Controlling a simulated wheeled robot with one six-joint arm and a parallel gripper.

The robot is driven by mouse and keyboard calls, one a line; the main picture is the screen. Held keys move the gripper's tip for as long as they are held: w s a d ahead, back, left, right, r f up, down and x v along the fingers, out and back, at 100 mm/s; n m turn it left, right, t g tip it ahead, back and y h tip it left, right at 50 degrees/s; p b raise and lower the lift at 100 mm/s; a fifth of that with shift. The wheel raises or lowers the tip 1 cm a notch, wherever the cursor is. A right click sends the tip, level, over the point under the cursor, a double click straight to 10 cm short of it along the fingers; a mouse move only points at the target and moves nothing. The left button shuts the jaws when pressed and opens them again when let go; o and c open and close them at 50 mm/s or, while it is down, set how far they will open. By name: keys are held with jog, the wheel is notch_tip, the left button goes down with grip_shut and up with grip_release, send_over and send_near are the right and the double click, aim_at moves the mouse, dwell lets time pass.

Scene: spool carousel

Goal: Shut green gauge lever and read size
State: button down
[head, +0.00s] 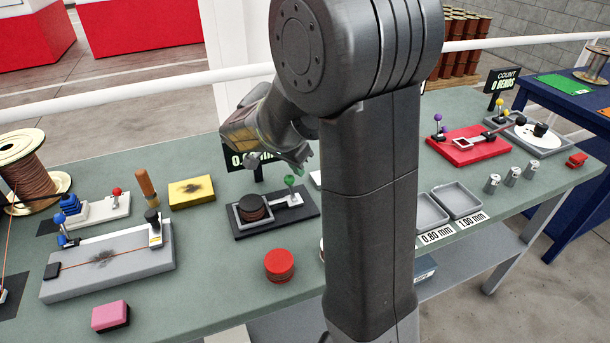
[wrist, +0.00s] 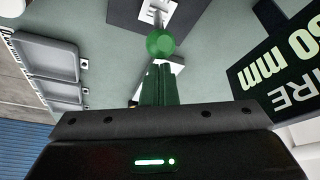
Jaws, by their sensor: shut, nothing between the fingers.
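The green gauge lever has a round green knob (head: 289,181) on an upright stalk, at the right of a dark gauge base (head: 308,213). A dark round piece (head: 252,207) sits in the grey frame on that base. My gripper (head: 301,164) is shut and empty, just above the knob in the head view. In the wrist view the green knob (wrist: 160,43) lies just beyond the closed fingertips (wrist: 161,66); I cannot tell if they touch. The black size sign (head: 238,160) is mostly hidden by my arm; the wrist view shows its green text (wrist: 278,65) cut off, ending in "0 mm".
Two grey trays (head: 463,199) labelled 0.80 mm and 1.00 mm stand to the right. A red gauge (head: 470,147) is farther right. My arm hides the middle.

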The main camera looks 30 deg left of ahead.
jog(key=shift+s+a+b, duration=0.55)
jog(key=shift+s+b, duration=0.05)
jog(key=shift+b, duration=0.25)
jog(key=shift+w+r, duration=0.1)
notch_tip(320, 180, up, 9)
jog(key=s+a, duration=0.1)
jog(key=shift+r, duration=0.15)
dwell(0.5)
dwell(0.5)
